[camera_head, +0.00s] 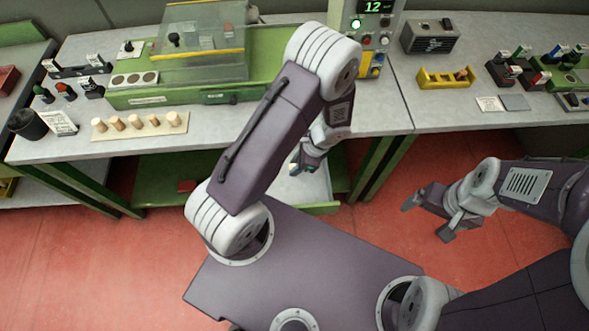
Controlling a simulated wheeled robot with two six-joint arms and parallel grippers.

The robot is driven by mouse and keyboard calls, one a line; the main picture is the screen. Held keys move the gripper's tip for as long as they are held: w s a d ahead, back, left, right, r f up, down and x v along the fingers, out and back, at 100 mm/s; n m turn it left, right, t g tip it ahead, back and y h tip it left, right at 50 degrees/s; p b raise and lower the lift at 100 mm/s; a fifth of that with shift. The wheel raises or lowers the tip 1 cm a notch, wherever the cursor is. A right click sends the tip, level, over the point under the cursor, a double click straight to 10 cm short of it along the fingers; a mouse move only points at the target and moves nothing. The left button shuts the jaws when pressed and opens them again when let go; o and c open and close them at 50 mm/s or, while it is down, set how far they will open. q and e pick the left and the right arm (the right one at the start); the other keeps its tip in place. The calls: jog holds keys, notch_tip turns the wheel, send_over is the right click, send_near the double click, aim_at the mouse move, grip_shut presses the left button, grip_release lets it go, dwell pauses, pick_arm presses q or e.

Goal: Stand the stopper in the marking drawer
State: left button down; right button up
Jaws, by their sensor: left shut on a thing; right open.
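Several tan cork stoppers (134,121) stand in a row on a pale wooden strip (183,127) on the left bench. A light grey open drawer or tray with a green front (318,190) sits below the bench edge; I cannot tell for certain that it is the marking drawer. My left gripper (296,168) hangs over its back left part, pointing down. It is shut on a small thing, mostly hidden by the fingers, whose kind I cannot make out. My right gripper (424,218) is open and empty above the red floor, right of the drawer.
A control panel (372,45) reads 12. A black cup (27,123) stands at left, and a yellow tray (445,77) at right. My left arm hides the bench middle.

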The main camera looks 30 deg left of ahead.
pick_arm(q)
notch_tip(320, 180, down, 3)
jog(key=shift+s+f, duration=0.1)
jog(key=shift+f, duration=0.2)
jog(key=c, duration=1.1)
grip_release()
jog(key=shift+c, duration=0.2)
jog(key=shift+r, duration=0.35)
jog(key=v, duration=1.2)
jog(key=s+a+r+n+t+h, duration=0.3)
jog(key=s+r+n, duration=0.3)
jog(key=n, duration=0.7)
jog(key=shift+r+n+h+p, duration=0.45)
jog(key=shift+r+h, duration=0.15)
jog(key=shift+h, duration=0.1)
